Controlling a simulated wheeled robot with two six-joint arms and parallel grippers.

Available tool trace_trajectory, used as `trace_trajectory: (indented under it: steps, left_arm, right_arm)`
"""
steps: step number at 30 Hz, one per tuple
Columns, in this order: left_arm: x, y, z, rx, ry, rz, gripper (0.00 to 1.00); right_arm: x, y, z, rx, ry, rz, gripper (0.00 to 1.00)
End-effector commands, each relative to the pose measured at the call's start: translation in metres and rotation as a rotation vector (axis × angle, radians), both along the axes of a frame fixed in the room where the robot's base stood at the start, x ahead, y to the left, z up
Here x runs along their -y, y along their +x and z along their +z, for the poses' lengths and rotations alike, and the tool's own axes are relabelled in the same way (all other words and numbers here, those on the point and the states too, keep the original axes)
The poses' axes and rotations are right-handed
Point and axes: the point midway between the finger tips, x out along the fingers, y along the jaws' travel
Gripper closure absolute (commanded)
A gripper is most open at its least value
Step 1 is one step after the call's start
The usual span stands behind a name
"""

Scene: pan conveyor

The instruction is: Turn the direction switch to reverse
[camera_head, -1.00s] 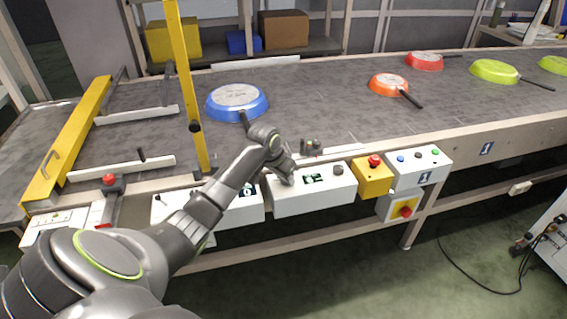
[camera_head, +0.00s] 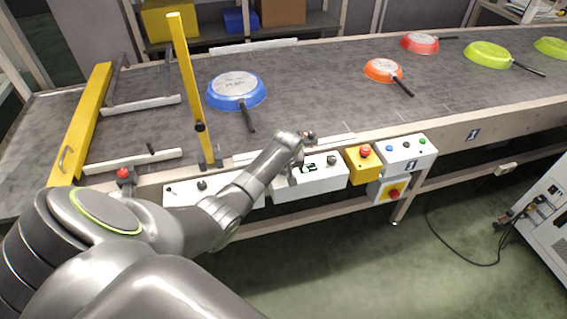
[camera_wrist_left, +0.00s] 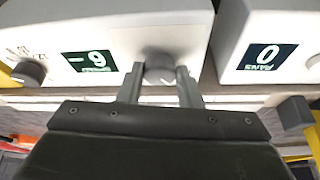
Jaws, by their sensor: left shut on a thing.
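A white control box (camera_head: 320,181) with a small dark display (camera_head: 309,168) hangs on the conveyor's front edge. My left gripper (camera_head: 292,184) is at the box's front, left of the display. In the left wrist view, upside down, my gripper's two fingers (camera_wrist_left: 161,88) are closed on a round grey knob (camera_wrist_left: 160,67) beside the green display (camera_wrist_left: 88,62) reading 6. A second dark knob (camera_wrist_left: 28,72) with small printed marks sits on the display's other side; it shows in the head view too (camera_head: 332,160). I cannot read which is the direction switch. My right gripper is out of view.
A yellow box with a red button (camera_head: 362,165) and a white button box (camera_head: 408,152) stand to the right. Another white box (camera_head: 180,191) is to the left, partly behind my arm. A blue pan (camera_head: 237,91) and several others lie on the conveyor (camera_head: 310,95).

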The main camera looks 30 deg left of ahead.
Motion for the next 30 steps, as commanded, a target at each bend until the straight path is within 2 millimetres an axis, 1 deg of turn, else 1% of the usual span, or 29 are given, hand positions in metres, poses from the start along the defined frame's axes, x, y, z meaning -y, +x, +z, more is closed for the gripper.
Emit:
trace_trajectory:
  steps: [1,9,23,24,28,30]
  left_arm:
    - [0.0004,0.0013,0.0027,0.002,0.001,0.020,0.91]
    - [0.0002,0.0018,0.0017,0.003,0.001,0.089,0.91]
    - [0.0002,0.0020,0.0013,0.005,0.001,0.100,0.91]
    - [0.0001,0.0020,0.0014,0.005,0.001,0.100,0.64]
    - [0.0001,0.0017,0.0009,0.003,0.001,0.100,0.47]
    - [0.0002,0.0015,0.0007,0.002,0.000,0.100,0.46]
  right_arm:
    - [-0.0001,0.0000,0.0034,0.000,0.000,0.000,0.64]
    - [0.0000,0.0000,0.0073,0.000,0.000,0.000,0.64]
    - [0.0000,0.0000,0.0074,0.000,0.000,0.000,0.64]
    - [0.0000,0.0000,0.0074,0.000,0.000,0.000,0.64]
    - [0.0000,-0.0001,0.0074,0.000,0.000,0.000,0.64]
    - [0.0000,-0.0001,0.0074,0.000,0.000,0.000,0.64]
